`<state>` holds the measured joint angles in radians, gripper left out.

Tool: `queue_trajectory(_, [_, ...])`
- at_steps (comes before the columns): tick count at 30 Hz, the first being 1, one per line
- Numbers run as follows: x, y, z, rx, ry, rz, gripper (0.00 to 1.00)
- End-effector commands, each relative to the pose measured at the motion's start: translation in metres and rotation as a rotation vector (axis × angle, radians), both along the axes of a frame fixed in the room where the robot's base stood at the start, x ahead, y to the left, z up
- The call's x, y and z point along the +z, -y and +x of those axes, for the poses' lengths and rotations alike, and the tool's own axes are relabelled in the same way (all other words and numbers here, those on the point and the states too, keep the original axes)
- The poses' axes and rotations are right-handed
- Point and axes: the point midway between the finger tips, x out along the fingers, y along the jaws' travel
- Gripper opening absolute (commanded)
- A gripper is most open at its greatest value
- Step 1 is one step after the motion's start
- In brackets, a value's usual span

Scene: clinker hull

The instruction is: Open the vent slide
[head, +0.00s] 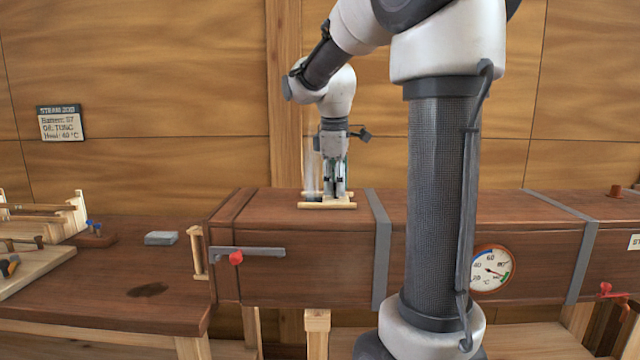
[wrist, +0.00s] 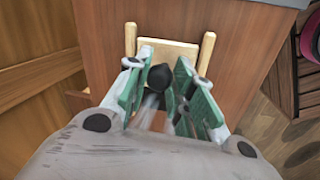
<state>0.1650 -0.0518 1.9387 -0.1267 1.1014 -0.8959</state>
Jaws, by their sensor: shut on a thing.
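The vent slide is a pale wooden plate (wrist: 168,53) between two light rails on top of the brown steam box (head: 280,212). In the head view the light wood of the vent (head: 328,205) shows under my gripper (head: 334,188). In the wrist view a dark round knob (wrist: 160,77) stands at the near edge of the plate, between the green pads of my gripper (wrist: 159,88). My gripper is shut on this knob. A faint whitish plume (head: 312,168) rises beside the fingers. The opening under the plate is hidden by the fingers.
A grey lever with a red knob (head: 236,257) is on the box's left front. A dial thermometer (head: 491,269) sits on its front. A grey block (head: 161,238) and a wooden rack (head: 45,215) are on the bench at left.

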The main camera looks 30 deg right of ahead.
Motion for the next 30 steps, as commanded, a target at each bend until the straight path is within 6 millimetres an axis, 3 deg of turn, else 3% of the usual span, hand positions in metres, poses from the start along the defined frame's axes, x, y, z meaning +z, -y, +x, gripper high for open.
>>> queue_trajectory(9, [0.001, 0.004, -0.002, 0.001, 0.002, -0.001, 0.0])
queue_trajectory(10, [0.001, 0.004, -0.002, 0.001, 0.002, -0.001, 0.26])
queue_trajectory(14, [0.0, 0.004, -0.002, 0.001, 0.001, 0.0, 0.47])
queue_trajectory(24, [0.003, 0.003, -0.003, 0.001, 0.001, 0.0, 0.47])
queue_trajectory(30, [0.033, -0.001, -0.006, 0.001, 0.006, -0.001, 0.47])
